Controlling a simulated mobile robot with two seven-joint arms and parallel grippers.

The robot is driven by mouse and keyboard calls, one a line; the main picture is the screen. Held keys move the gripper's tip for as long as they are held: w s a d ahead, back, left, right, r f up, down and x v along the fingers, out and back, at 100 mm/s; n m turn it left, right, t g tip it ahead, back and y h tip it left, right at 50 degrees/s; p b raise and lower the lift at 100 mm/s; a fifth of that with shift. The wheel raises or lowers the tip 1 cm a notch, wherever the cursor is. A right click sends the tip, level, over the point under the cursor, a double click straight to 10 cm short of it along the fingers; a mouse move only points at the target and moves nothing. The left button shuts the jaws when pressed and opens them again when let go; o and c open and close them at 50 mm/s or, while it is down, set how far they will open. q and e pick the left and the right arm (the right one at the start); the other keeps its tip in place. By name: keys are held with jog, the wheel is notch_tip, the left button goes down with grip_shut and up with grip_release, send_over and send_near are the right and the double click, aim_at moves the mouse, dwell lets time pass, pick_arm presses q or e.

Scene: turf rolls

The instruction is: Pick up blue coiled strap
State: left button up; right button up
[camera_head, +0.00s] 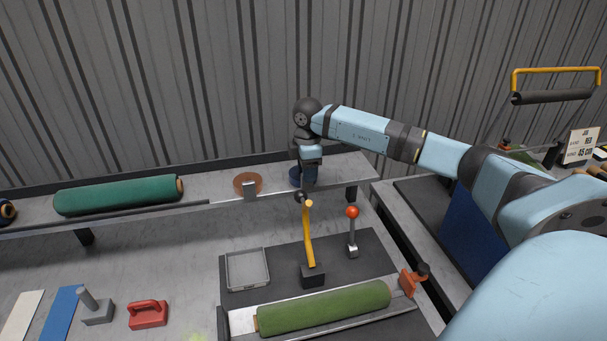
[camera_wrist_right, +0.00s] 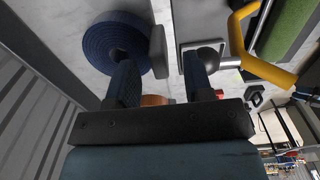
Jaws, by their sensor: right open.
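The blue coiled strap (camera_wrist_right: 98,42) lies flat on the grey shelf, at the upper left of the right wrist view. In the head view the strap (camera_head: 293,175) is a small dark blue patch at the back, partly hidden by my right gripper (camera_head: 308,184). That gripper points down over the shelf. In the right wrist view my right gripper (camera_wrist_right: 160,80) has its two fingers apart with nothing held between them. The coil is beside and partly behind the left-hand finger, not between the fingers. My left gripper is not in view.
A brown coil (camera_head: 245,178) sits left of the strap behind a small metal plate (camera_head: 250,192). A green roll (camera_head: 120,195) lies further left on the shelf. A yellow lever (camera_head: 309,235) and a red-knobbed lever (camera_head: 352,228) stand in front. Another green roll (camera_head: 325,308) lies nearer.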

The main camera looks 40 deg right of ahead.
notch_tip(320, 180, down, 2)
jog(key=shift+c, duration=0.2)
jog(key=shift+r, duration=0.1)
grip_shut()
